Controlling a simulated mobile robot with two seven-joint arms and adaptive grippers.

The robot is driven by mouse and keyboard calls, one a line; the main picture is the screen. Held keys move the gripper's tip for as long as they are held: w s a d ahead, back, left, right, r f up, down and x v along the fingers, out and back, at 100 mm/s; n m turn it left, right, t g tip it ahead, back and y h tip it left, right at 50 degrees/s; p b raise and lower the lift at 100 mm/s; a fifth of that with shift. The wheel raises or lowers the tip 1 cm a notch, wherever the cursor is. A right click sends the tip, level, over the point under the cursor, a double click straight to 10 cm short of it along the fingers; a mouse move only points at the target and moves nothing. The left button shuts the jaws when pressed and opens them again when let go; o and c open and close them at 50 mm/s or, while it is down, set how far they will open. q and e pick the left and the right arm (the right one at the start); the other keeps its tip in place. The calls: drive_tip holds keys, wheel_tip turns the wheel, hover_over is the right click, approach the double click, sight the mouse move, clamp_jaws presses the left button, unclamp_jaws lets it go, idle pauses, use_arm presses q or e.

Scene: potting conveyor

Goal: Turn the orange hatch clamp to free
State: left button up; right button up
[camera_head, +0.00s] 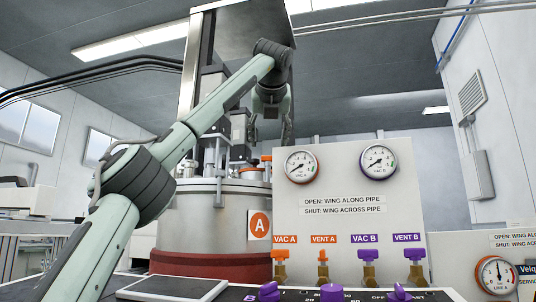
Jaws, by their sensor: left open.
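The metal vessel (200,215) with an orange "A" sign stands at centre left. Small orange parts show on its lid; one orange piece (265,159) at the lid's right side may be the hatch clamp, but it is too small to tell which way it is turned. My left arm rises from the lower left, bends at the top and comes down over the lid's right side. My left gripper (287,132) is a small dark shape above that side, open, partly hidden by the panel's edge. I see no contact with the orange piece. My right gripper is out of view.
A pale panel (350,220) stands right of the vessel, with two gauges and orange and purple valves (369,256) below. A dark console (290,294) with purple knobs lies at the front. A tall metal column rises behind my arm. Another gauge (497,275) is at lower right.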

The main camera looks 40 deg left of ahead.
sight(268, 162)
use_arm(q)
drive_tip(key=p+x, duration=0.1)
drive_tip(key=x, duration=0.5)
drive_tip(key=shift+a, duration=0.1)
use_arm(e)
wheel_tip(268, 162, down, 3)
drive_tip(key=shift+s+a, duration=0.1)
use_arm(q)
drive_tip(key=shift+c, duration=0.3)
drive_tip(key=c, duration=1.1)
drive_tip(key=shift+f, duration=0.1)
